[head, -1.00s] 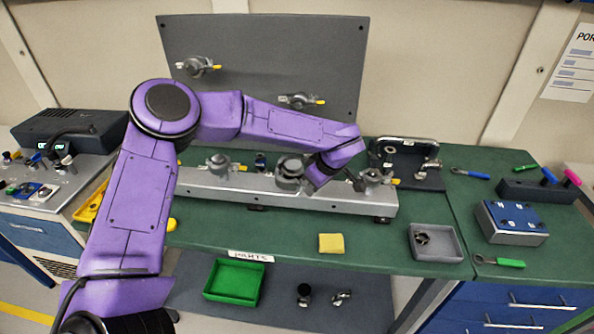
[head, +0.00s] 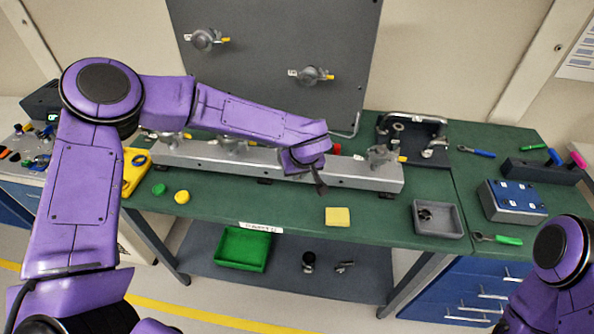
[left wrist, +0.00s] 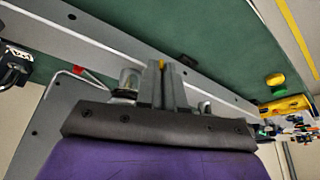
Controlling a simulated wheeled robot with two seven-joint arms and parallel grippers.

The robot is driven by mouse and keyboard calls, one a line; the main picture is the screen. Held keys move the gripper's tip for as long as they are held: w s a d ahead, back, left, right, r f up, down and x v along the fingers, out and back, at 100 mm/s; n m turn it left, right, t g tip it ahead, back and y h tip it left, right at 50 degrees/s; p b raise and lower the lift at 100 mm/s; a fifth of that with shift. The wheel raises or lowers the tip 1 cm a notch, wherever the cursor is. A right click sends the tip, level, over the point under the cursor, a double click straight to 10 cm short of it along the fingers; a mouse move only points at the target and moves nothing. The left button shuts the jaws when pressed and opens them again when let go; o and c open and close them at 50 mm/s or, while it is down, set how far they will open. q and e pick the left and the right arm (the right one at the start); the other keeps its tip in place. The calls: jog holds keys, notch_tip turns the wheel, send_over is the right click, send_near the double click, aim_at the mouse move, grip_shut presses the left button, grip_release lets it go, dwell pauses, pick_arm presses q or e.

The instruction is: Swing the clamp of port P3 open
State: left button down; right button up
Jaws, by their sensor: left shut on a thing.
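Port clamps with yellow-tipped levers sit on the long grey beam: one at its right end (head: 383,157), one left of the middle (head: 232,145). I cannot read which is P3. My left gripper (head: 320,186) is over the front of the beam, left of the right-end clamp, and its arm hides the middle of the beam. In the left wrist view my left gripper (left wrist: 161,68) is shut, with a small yellow piece (left wrist: 162,63) showing at the fingertips, seemingly a lever tip. A grey port fitting (left wrist: 130,80) is beside the fingers. My right gripper is out of view.
Two more clamps (head: 205,39) (head: 312,76) are on the grey upright panel (head: 270,50). A yellow block (head: 338,216) and grey tray (head: 438,232) are on the green bench. A green bin (head: 243,262) is on the lower shelf.

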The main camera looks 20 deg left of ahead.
pick_arm(q)
jog(key=shift+s+f, duration=0.25)
jog(key=shift+f, duration=0.05)
jog(key=c, duration=1.3)
grip_release()
jog(key=shift+o, duration=0.2)
jog(key=shift+w+r, duration=0.1)
jog(key=b+v, duration=0.2)
jog(key=v, duration=0.8)
jog(key=shift+r, duration=0.3)
